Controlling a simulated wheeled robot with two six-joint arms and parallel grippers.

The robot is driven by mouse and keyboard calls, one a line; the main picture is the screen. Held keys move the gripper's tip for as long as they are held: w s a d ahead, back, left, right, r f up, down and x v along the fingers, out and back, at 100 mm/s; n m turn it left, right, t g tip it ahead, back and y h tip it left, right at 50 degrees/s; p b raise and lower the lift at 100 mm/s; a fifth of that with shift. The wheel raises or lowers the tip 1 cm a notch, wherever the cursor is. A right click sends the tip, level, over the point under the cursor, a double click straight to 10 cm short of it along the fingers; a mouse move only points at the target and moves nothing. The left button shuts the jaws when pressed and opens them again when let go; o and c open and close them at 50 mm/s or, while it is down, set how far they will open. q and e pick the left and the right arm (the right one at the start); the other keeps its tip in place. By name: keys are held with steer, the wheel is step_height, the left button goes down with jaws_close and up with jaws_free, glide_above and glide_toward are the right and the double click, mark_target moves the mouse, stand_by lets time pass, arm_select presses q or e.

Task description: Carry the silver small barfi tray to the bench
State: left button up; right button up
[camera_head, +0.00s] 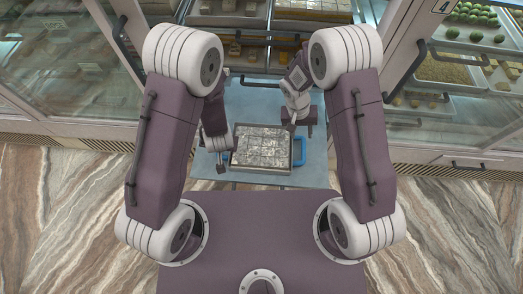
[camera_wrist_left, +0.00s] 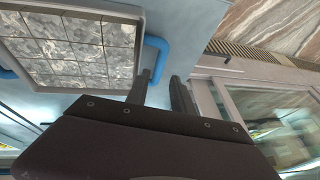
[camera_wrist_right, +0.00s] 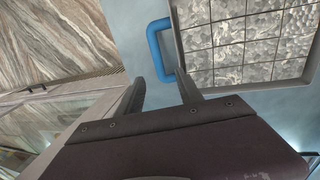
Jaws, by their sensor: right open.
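The silver barfi tray (camera_head: 262,170) is a shallow metal tray filled with silver-topped square pieces. It lies flat on a pale blue surface (camera_head: 253,103) and has a blue handle at each end. My left gripper (camera_head: 223,165) is at the tray's left end; in the left wrist view its fingers are apart and empty, close to a blue handle (camera_wrist_left: 163,52). My right gripper (camera_head: 301,130) is above the right end; in the right wrist view its fingers are apart, with the other blue handle (camera_wrist_right: 152,42) just past the tips. Contact with either handle cannot be told.
Glass display cases stand on the left (camera_head: 65,75) and right (camera_head: 455,75), with sweets on trays inside. Shelves with more trays (camera_head: 312,14) are behind the blue surface. Brown-and-white veined floor (camera_head: 60,205) lies open on both sides of my base.

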mark_target(303, 145)
arm_select(q)
steer(key=shift+d+r, duration=0.1)
arm_select(e)
steer(key=shift+d, duration=0.1)
arm_select(q)
steer(key=shift+w+f, duration=0.15)
steer(key=shift+f, duration=0.25)
steer(key=x, duration=0.8)
steer(key=shift+w+f, duration=0.1)
steer(key=shift+w, duration=0.05)
arm_select(e)
steer(key=x, duration=0.9)
arm_select(q)
jaws_close()
arm_select(e)
steer(key=c, duration=0.7)
jaws_close()
steer(key=shift+r, duration=0.1)
